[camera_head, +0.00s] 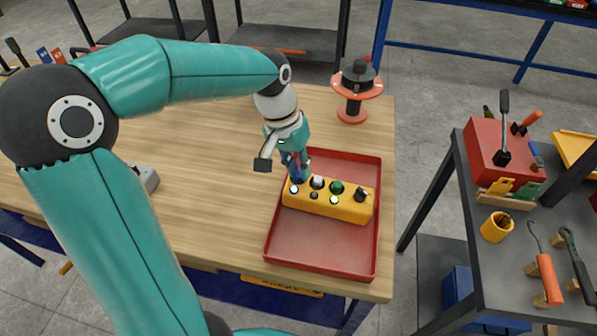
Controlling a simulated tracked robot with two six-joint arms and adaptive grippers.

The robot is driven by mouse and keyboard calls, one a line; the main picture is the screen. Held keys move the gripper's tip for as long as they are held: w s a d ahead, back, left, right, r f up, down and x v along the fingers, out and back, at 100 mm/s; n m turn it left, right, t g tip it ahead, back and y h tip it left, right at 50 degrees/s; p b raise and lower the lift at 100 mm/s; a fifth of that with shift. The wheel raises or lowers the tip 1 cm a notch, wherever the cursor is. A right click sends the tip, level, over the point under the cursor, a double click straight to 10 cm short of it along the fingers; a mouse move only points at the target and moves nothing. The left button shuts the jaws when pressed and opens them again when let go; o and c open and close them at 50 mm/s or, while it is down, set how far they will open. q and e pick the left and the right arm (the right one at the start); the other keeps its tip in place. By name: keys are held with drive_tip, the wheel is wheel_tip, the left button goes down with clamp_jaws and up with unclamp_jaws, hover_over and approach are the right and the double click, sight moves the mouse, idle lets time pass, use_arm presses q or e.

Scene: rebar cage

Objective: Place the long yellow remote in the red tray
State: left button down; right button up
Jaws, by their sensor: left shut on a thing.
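The long yellow remote (328,207) has several knobs and buttons on its top face. It lies across the red tray (322,254), within the tray's outline, its long side running left to right. I cannot tell whether it rests on the tray floor or is held slightly above it. The red tray sits near the right front corner of the wooden table. My left gripper (297,178) points down at the remote's left end and is shut on it; the fingertips are partly hidden by the gripper body and the remote. My right gripper is not in view.
A red reel-like stand (355,88) stands behind the tray on the wooden table (215,215). A grey object (146,180) is partly hidden behind my left arm. To the right, a dark bench (490,250) holds a red toolbox (492,150), a yellow cup (497,227) and tools.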

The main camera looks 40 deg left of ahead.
use_arm(q)
drive_tip(key=shift+f, duration=0.8)
drive_tip(key=c, duration=1.1)
unclamp_jaws()
wheel_tip(320, 180, up, 12)
drive_tip(key=s+a+p, duration=0.1)
drive_tip(key=a, duration=0.1)
drive_tip(key=shift+s, duration=0.3)
drive_tip(key=shift+f, duration=0.15)
